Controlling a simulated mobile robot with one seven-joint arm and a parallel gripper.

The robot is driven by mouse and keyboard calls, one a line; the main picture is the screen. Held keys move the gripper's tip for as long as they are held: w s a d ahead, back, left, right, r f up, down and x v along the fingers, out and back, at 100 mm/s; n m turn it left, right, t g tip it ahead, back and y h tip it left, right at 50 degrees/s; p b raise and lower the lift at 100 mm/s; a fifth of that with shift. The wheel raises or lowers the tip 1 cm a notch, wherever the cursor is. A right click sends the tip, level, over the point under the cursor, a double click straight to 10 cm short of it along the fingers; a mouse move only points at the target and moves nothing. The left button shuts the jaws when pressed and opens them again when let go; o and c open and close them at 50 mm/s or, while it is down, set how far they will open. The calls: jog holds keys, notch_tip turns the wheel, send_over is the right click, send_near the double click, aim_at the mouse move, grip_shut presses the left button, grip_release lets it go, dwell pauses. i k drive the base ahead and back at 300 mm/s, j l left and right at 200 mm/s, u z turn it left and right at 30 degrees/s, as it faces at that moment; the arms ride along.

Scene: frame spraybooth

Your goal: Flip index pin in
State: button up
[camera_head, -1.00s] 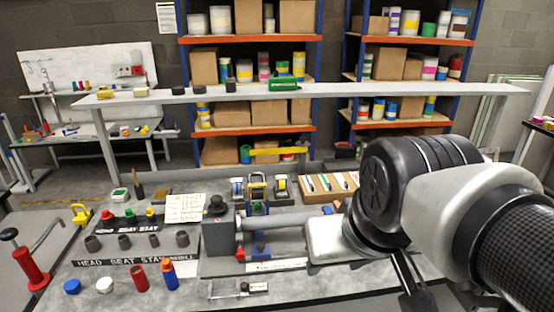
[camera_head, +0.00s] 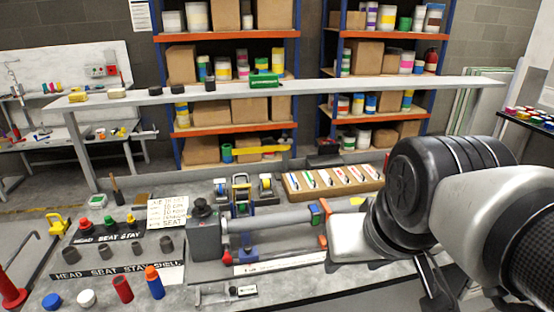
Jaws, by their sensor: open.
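A bench fixture has a dark grey block (camera_head: 205,238) with a black knob on top and a grey horizontal tube (camera_head: 270,224) running right from it. A small red knob (camera_head: 226,258) sits low at the block's right side. I cannot tell which of these is the index pin. My gripper (camera_head: 432,285) is at the lower right, dark fingers pointing down, clear of the fixture's red parts. It looks empty; my arm's wrist hides the bench behind it.
A wooden marker tray (camera_head: 333,183) lies behind the tube. Red, green and black caps (camera_head: 108,221), grey cups and coloured cylinders (camera_head: 154,282) stand at left. A small caliper-like tool (camera_head: 228,292) lies in front. A raised grey shelf (camera_head: 380,84) crosses behind the bench.

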aim_at(227, 259)
jog(key=u, duration=0.85)
jog(key=i+j+z, duration=0.15)
jog(key=j+z, duration=0.15)
jog(key=i+j+z, duration=0.1)
jog(key=j+z, duration=0.2)
jog(key=j, duration=0.25)
jog(key=i+j, duration=0.1)
jog(key=j, duration=0.45)
